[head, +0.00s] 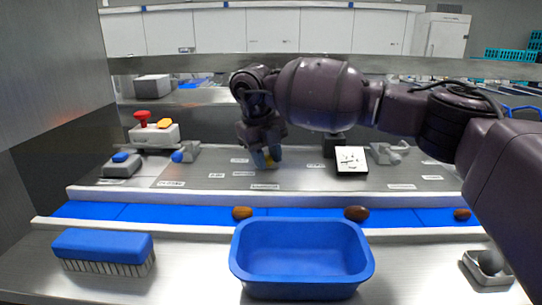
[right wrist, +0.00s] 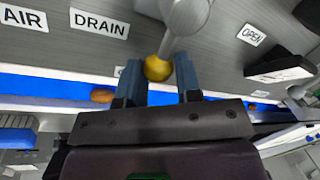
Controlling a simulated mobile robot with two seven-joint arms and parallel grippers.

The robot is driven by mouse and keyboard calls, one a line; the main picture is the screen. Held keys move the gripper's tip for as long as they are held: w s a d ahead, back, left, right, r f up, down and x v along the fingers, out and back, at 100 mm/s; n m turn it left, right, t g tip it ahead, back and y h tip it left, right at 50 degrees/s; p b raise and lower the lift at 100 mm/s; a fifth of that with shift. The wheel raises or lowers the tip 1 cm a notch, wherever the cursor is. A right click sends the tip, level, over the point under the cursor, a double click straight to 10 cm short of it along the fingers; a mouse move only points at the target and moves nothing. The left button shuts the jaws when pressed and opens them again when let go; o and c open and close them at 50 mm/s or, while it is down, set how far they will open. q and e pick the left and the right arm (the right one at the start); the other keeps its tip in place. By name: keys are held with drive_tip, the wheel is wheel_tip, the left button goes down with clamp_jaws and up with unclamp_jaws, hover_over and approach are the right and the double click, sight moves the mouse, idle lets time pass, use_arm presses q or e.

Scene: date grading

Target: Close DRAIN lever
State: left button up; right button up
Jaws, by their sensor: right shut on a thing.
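The DRAIN lever is a silver rod (right wrist: 172,42) with a yellow ball knob (right wrist: 157,68), beside the DRAIN label (right wrist: 98,24) in the right wrist view. The rod runs from a round grey hub (right wrist: 188,12) down to the knob. My right gripper (right wrist: 160,80) has its two blue fingers on either side of the knob and is shut on it. My left gripper is not in view.
A lever with a blue knob (head: 178,156) stands to the left, near a red button box (head: 154,130). A small white card (head: 351,160) stands right of the gripper. Brown dates (head: 357,213) lie on the blue belt (head: 150,213). A blue tub (head: 302,285) and brush (head: 102,245) are in front.

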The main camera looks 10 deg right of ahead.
drive_tip(key=shift+a+r, duration=0.2)
drive_tip(key=shift+a, duration=0.05)
drive_tip(key=o, duration=0.6)
drive_tip(key=shift+w, duration=0.1)
drive_tip(key=o, duration=0.3)
drive_tip(key=shift+a+f, duration=0.1)
drive_tip(key=shift+a, duration=0.05)
drive_tip(key=shift+d, duration=0.2)
drive_tip(key=r, duration=0.3)
drive_tip(key=a+r, duration=0.1)
drive_tip(key=r, duration=0.3)
drive_tip(key=a+r, duration=0.1)
drive_tip(key=r, duration=0.2)
drive_tip(key=shift+s+r+b, duration=0.3)
drive_tip(key=shift+s+b, duration=0.1)
